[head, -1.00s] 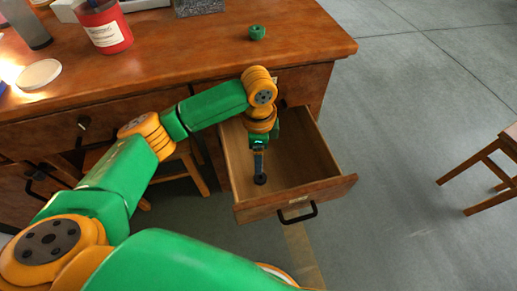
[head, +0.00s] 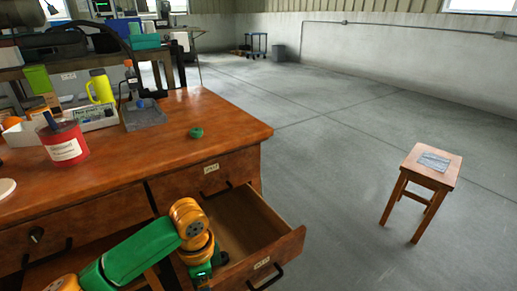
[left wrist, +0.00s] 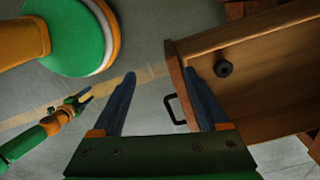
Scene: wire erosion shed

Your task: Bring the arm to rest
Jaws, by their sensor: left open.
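My left gripper (left wrist: 163,78) is open and empty in the left wrist view. Its two dark fingers are apart, one across the drawer's front corner, the other beside the drawer. In the head view only the gripper's upper part shows at the bottom edge, by the left side of the open drawer (head: 284,246); its fingers are cut off. A round black part (left wrist: 224,69) lies in the drawer near one fingertip. My right gripper (left wrist: 78,100) shows small in the left wrist view, well away from the drawer; its opening is unclear.
The wooden desk (head: 225,135) carries a red tin (head: 65,146), a yellow bottle (head: 100,87), a grey block (head: 145,116) and a green ring (head: 196,133). A stool (head: 430,166) with a grey piece on top stands right. The floor between is clear.

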